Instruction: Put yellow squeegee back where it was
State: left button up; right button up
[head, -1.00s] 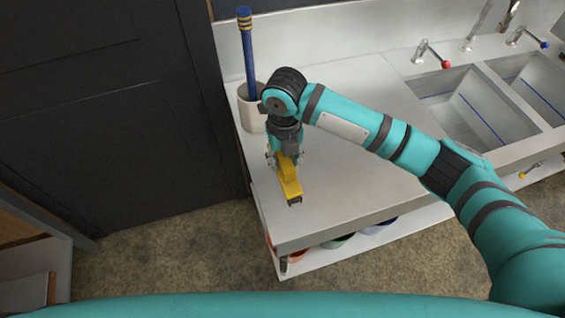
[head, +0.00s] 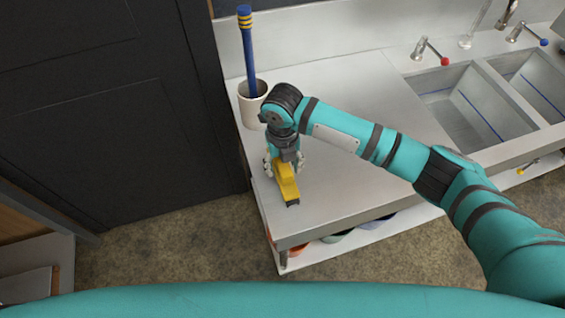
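The yellow squeegee (head: 286,184) is at the left part of the steel counter (head: 345,105), its dark end toward the counter's front edge. My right gripper (head: 284,167) points down over it, with fingers on both sides of its back part, and looks shut on it. The wrist hides part of the grip. I cannot tell whether the squeegee touches the counter or is just above it. My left gripper is not in view.
A white cup (head: 252,104) with a blue-handled tool (head: 248,52) stands behind the gripper, close to it. Sinks (head: 455,100) with taps are at the right. Coloured containers (head: 335,238) sit on a shelf below. The counter front is clear.

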jog(key=shift+r, duration=0.45)
notch_tip(320, 180, up, 11)
jog(key=b, duration=0.3)
jog(key=shift+r, duration=0.2)
